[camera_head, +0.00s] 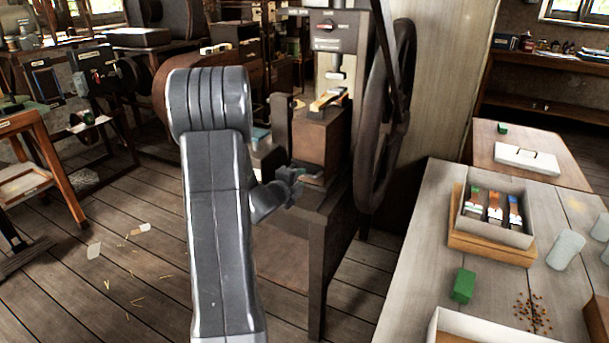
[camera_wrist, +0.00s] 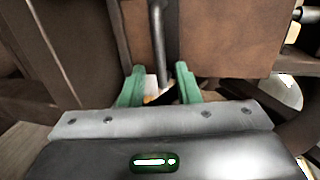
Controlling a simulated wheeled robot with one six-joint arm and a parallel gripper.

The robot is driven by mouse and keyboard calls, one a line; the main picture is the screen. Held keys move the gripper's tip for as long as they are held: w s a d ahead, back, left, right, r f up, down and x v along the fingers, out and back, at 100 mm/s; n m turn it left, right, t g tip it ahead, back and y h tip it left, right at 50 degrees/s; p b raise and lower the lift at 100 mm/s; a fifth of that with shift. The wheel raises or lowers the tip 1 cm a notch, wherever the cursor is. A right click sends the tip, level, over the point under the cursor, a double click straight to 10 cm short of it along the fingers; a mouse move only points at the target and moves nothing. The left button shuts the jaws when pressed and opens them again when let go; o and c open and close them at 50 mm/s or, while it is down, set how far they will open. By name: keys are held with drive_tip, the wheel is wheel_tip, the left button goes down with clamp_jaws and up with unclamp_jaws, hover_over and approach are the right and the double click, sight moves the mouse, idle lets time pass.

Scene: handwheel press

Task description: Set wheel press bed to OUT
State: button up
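The press (camera_head: 327,47) stands in the middle of the head view, with a small red switch on its upper panel. Its dark handwheel (camera_head: 375,120) is on the right side. A brown block (camera_head: 318,135), which may be part of the press bed, sits below the ram with a yellow-orange piece on top. My gripper (camera_head: 297,175) is low at the front of the press, partly hidden by my arm. In the wrist view my gripper (camera_wrist: 159,72) has its green fingers apart. A thin upright metal rod (camera_wrist: 157,40) shows between them, with gaps on both sides. Lettering for OUT is not readable.
A workbench (camera_head: 407,250) at right holds a box (camera_head: 497,237) of coloured pieces and a green block (camera_head: 463,285). A wooden stand (camera_head: 50,150) is at left. The wooden floor (camera_head: 130,265) at left is mostly open, with scattered scraps.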

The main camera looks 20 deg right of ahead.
sight(304, 175)
drive_tip(key=shift+x, duration=2.35)
clamp_jaws()
